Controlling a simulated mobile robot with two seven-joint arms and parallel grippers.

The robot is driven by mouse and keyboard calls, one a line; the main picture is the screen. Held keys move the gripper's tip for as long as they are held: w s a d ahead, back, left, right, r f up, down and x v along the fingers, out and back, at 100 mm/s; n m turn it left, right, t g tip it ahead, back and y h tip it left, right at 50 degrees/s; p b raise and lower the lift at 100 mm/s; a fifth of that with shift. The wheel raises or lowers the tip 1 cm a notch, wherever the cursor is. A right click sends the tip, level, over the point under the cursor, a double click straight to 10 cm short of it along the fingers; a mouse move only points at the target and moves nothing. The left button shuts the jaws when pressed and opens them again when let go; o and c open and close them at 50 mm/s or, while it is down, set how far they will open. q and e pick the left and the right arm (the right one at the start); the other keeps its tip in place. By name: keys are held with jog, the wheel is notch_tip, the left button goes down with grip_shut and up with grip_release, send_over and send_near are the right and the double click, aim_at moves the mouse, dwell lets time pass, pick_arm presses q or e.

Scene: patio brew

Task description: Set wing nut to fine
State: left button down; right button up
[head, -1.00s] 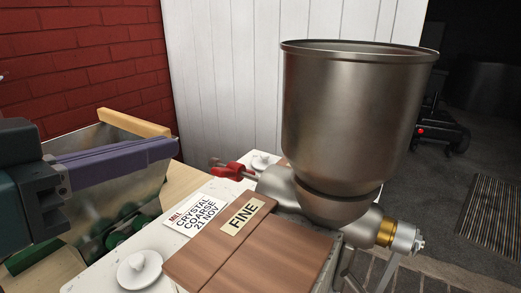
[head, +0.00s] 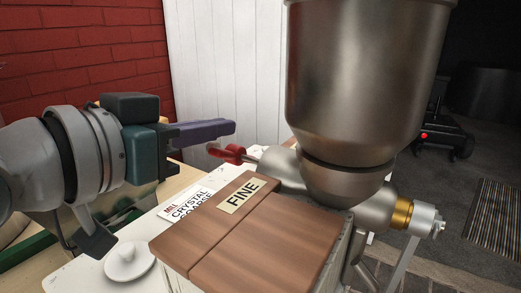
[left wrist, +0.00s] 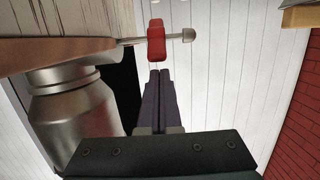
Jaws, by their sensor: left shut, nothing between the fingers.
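The red wing nut (head: 230,152) sits on a thin rod at the left end of the metal grain mill (head: 365,90). In the left wrist view the wing nut (left wrist: 157,42) stands just beyond the fingertips, with a rounded rod end to its right. My left gripper (head: 233,127) is shut and empty. Its purple fingers point right, close to the wing nut and apart from it in the left wrist view (left wrist: 160,72). A FINE label (head: 243,196) lies on the wooden lid (head: 215,235). My right gripper is not in view.
A white card reading MILL CRYSTAL COARSE (head: 186,207) is partly covered by the lid. A white knobbed disc (head: 129,262) rests on the white table (head: 85,275). A white plank wall (head: 225,60) stands behind. The mill's large hopper blocks the right side.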

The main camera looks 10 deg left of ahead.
pick_arm(q)
jog(key=shift+s+a+f, duration=0.15)
jog(key=shift+s+f, duration=0.25)
jog(key=shift+f, duration=0.2)
